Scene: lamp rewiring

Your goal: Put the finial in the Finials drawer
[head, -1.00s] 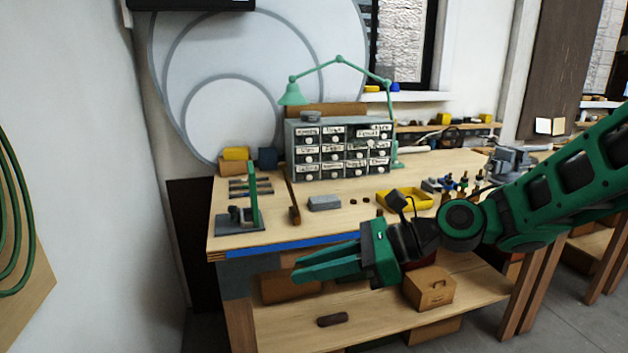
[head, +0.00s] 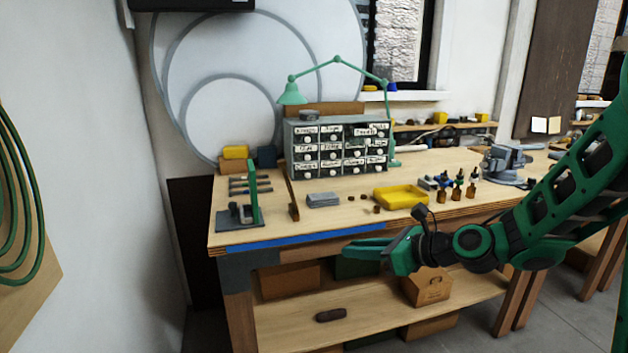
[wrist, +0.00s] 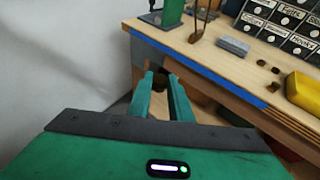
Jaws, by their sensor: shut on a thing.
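My gripper (head: 350,247) is in front of the workbench's front edge, just below the top. In the wrist view its two green fingers (wrist: 160,82) point toward the bench with a narrow gap between them. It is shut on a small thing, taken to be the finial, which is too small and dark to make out. The grey drawer cabinet (head: 287,150) stands at the back of the bench, with labelled dark drawers and pale round knobs. It also shows at the upper right in the wrist view (wrist: 290,20). I cannot read which label says Finials.
The bench top (head: 290,235) carries a green upright stand (head: 254,195), a grey block (head: 323,200), small brown pieces (head: 377,209), a yellow tray (head: 400,196), small bottles (head: 457,193) and a vise (head: 503,160). A green lamp (head: 292,93) arches over the cabinet. A lower shelf (head: 290,325) holds boxes.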

